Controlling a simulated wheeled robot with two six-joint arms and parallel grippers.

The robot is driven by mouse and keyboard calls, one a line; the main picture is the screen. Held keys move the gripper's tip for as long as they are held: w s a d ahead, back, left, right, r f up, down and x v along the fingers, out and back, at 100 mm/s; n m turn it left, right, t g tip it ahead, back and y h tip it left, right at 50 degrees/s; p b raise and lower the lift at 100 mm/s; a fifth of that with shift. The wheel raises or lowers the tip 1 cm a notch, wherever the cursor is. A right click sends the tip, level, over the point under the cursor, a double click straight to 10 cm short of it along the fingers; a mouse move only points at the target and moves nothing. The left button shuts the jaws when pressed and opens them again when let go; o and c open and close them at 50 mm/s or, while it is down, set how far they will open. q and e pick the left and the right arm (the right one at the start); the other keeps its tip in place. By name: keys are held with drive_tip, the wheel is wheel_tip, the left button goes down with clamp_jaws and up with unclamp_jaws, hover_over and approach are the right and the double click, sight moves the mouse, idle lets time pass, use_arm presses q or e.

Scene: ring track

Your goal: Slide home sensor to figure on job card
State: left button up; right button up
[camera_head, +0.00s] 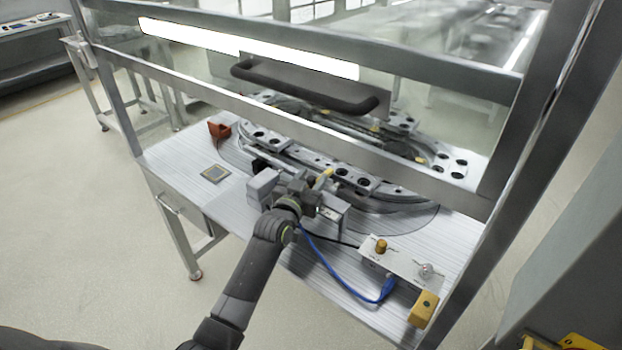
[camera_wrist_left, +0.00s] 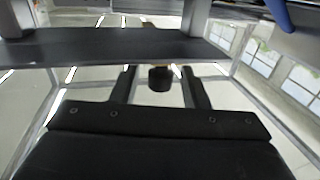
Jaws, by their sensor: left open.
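My left gripper (camera_head: 308,192) reaches in from the lower left, under the guard frame, to the front side of the ring track (camera_head: 345,172). A small yellow part (camera_head: 323,179) shows just beyond its fingers; I cannot tell for sure whether it belongs to the home sensor. In the left wrist view, my left gripper (camera_wrist_left: 160,88) is open, with a dark round knob-like part (camera_wrist_left: 160,79) between its fingers; contact cannot be told. A small framed card (camera_head: 215,173) lies flat on the table at left, its figure too small to read. My right gripper is out of view.
A control box (camera_head: 405,262) with a brass knob stands at the front right, a blue cable (camera_head: 335,273) running to it. A yellow block (camera_head: 423,308) is beside it. A red-brown part (camera_head: 219,131) sits at the left back. The guard's metal bar (camera_head: 300,125) crosses above the track.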

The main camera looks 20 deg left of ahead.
sight(330, 201)
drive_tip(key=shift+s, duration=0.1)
